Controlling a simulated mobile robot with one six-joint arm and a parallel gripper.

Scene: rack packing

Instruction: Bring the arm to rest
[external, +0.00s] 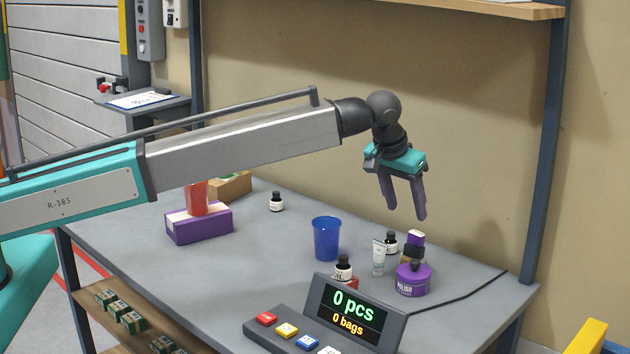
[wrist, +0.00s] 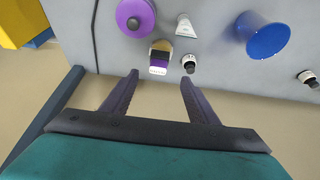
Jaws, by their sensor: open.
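My gripper (external: 404,213) hangs from my outstretched arm, fingers pointing down, above the back right part of the grey table (external: 280,276). It is open and empty, well clear of the things below. In the wrist view its two fingers (wrist: 159,84) are spread apart with nothing between them. Beyond the fingertips lie a purple and tan item (wrist: 160,58) and a small dark bottle (wrist: 189,62), apart from the fingers.
A purple tub (external: 412,281), a white tube (external: 379,257), a blue cup (external: 327,239) and several small bottles stand on the table. A counter display (external: 352,314) is at the front. A purple box (external: 199,224) bears a red cup (external: 196,198). A shelf (external: 490,8) hangs above.

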